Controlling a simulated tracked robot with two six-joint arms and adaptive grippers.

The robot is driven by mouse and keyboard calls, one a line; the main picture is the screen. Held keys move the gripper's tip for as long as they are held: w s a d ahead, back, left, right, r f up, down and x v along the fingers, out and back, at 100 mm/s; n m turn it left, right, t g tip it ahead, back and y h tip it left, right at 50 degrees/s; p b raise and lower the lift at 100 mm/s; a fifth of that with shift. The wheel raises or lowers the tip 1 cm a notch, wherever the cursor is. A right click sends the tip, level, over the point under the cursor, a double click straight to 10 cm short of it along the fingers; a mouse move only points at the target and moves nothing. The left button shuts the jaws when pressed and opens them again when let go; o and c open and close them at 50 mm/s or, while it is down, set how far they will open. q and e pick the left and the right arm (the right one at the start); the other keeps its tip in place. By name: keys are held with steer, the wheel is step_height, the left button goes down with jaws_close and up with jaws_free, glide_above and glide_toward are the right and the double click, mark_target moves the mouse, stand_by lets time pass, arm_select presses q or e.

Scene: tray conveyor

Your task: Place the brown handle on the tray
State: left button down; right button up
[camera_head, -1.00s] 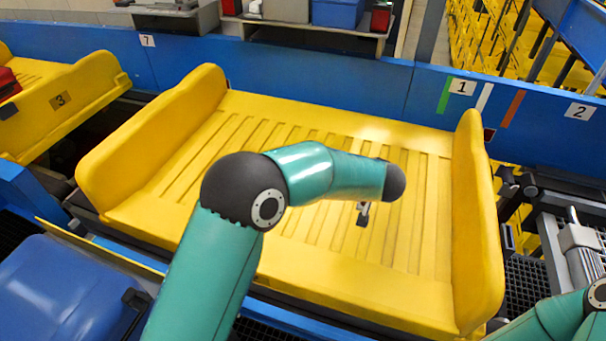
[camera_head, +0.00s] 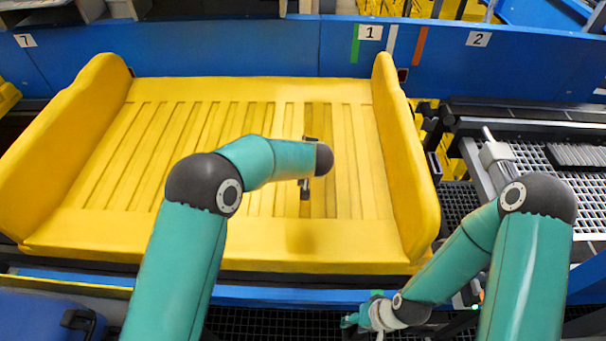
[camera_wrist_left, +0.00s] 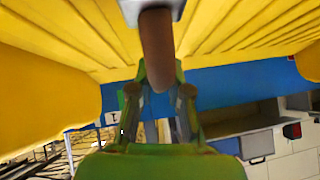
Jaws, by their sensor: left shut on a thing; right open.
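The brown handle (camera_wrist_left: 157,45) shows in the left wrist view, with a grey metal piece (camera_wrist_left: 150,8) at its far end. My left gripper (camera_wrist_left: 159,80) is shut on it. The yellow tray (camera_head: 405,160) is wide, ribbed and empty of other items, with raised side walls. In the head view my left arm reaches over it, and its wrist hides the handle. A small grey and dark piece (camera_head: 304,190) shows under the wrist; I cannot tell whether it touches the tray. My right gripper (camera_head: 352,321) is open and empty, low in front of the tray.
A blue wall (camera_head: 230,45) with numbered labels runs behind the tray. A blue bin (camera_head: 35,315) stands at the lower left. A roller conveyor (camera_head: 540,115) and metal frame lie to the right. Tray walls rise on both sides of my left arm.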

arm_select(q)
step_height(320, 180, down, 8)
steer(key=shift+r, duration=0.25)
steer(key=c, duration=1.1)
jaws_free()
steer(key=shift+f, duration=0.1)
steer(key=b+v, duration=0.1)
steer(key=v, duration=1.1)
steer(key=shift+s, duration=0.1)
steer(key=shift+a, duration=0.1)
